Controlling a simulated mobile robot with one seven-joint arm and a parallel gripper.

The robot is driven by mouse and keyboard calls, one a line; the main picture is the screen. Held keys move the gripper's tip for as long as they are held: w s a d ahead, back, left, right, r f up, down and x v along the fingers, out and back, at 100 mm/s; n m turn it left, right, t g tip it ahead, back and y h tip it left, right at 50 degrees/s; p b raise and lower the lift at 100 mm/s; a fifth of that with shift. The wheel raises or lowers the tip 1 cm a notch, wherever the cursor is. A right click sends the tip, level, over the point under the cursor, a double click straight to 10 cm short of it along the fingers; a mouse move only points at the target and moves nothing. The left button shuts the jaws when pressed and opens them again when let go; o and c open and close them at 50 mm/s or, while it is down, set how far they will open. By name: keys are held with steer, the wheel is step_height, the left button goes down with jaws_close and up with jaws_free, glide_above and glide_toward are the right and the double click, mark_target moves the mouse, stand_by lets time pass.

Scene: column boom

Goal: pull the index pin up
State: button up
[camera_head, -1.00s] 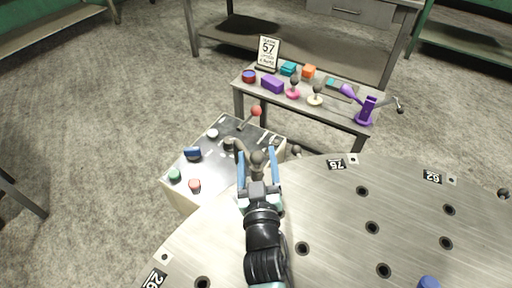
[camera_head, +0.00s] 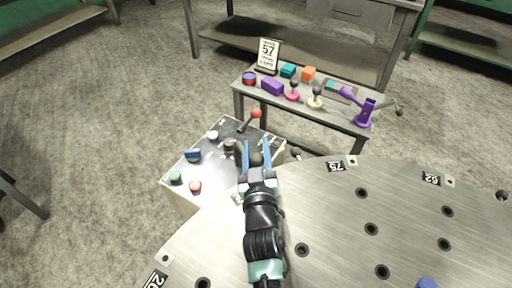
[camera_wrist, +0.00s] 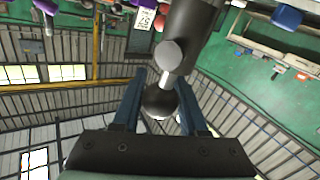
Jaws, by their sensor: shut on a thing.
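The index pin shows in the wrist view as a black ball knob (camera_wrist: 158,103) on a short silver shaft, which runs into a dark cylindrical housing (camera_wrist: 190,35). My gripper (camera_wrist: 160,95) has its two blue fingers on either side of the knob and is shut on it. In the head view my gripper (camera_head: 256,146) is at the near edge of the control box, by the rim of the large round metal plate (camera_head: 330,225). The dark knob (camera_head: 256,159) shows between the fingers there. How far the pin stands out of its seat cannot be told.
The control box (camera_head: 215,170) carries coloured buttons and a red-knobbed lever (camera_head: 256,113). Grey floor lies open at left.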

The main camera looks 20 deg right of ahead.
jaws_close()
stand_by(0.8)
steer(key=shift+r+p, duration=1.6)
steer(key=shift+r, duration=0.25)
steer(key=o, duration=0.9)
jaws_free()
steer(key=shift+o, duration=0.2)
